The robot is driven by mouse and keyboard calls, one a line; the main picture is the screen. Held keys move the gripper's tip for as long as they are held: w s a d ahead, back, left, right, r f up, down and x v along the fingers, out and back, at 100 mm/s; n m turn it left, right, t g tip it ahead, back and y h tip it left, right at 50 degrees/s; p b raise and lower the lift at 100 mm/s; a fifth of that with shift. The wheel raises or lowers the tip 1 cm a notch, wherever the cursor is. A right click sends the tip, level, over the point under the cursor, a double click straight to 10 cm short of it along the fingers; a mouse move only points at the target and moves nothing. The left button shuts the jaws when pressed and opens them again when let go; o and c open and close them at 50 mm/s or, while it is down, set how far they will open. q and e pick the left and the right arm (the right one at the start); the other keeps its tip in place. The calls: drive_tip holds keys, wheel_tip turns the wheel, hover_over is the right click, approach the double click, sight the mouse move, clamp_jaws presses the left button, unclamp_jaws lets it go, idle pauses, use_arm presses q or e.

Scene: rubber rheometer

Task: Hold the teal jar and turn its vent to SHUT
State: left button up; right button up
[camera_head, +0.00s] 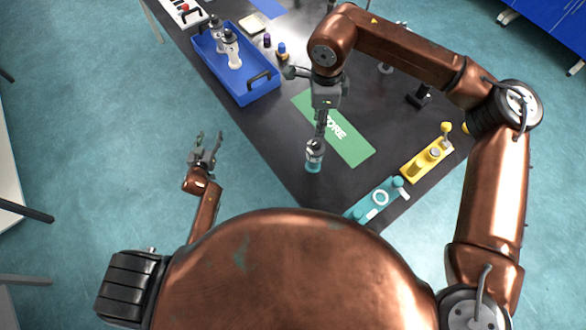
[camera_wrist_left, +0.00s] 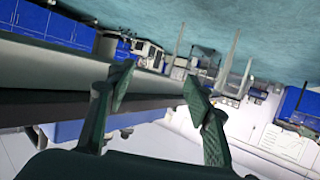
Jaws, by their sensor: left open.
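The teal jar (camera_head: 314,160) shows in the head view near the left edge of the dark table, with a pale, dark-banded top and a teal lower part. My right gripper (camera_head: 318,137) points down at it from above, its fingers at the jar's top. The fingers line up in this view, so I cannot tell whether they grip it. The vent's marks are too small to read. My left gripper (camera_head: 207,143) is open and empty, off the table to the left of the jar; its spread fingers also show in the left wrist view (camera_wrist_left: 160,98).
A green mat (camera_head: 350,145) with white lettering lies beside the jar. A blue tray (camera_head: 255,93) holding metal-topped items stands further back. A teal fixture (camera_head: 362,208) and a yellow fixture (camera_head: 415,170) sit at the near right. The floor around my left gripper is clear.

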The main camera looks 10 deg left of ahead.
sight(313, 160)
use_arm(q)
drive_tip(key=w+d+r+t, duration=0.15)
drive_tip(key=w+r, duration=0.25)
drive_tip(key=r, duration=0.6)
drive_tip(key=s+d+r+m+h, duration=0.1)
drive_tip(key=s+d+m+h, duration=0.1)
drive_tip(key=d, duration=0.5)
drive_tip(key=s+d+r+m+h, duration=0.2)
drive_tip(key=d+m+h, duration=0.1)
drive_tip(key=d, duration=0.4)
drive_tip(key=s+d+r+m+h, duration=0.1)
drive_tip(key=s+d+m+h, duration=0.1)
drive_tip(key=d+h, duration=0.3)
drive_tip(key=shift+s+d+r+m+t, duration=0.15)
drive_tip(key=shift+s+d+r+m, duration=0.05)
drive_tip(key=shift+d, duration=0.4)
drive_tip(key=shift+s+d+r+m+t, duration=0.1)
drive_tip(key=shift+s+d+r+m, duration=0.1)
drive_tip(key=shift+d, duration=0.4)
drive_tip(key=s+d+m+g+h, duration=0.1)
drive_tip(key=s+d+h, duration=0.1)
drive_tip(key=s+d, duration=0.2)
drive_tip(key=s+d+m+g+h, duration=0.2)
drive_tip(key=s+d, duration=0.2)
drive_tip(key=d, duration=0.1)
drive_tip(key=s+d+m+g+h, duration=0.2)
drive_tip(key=s+d, duration=0.3)
drive_tip(key=shift+d+f, duration=0.1)
drive_tip(key=shift+d, duration=0.2)
drive_tip(key=shift+x, duration=3.75)
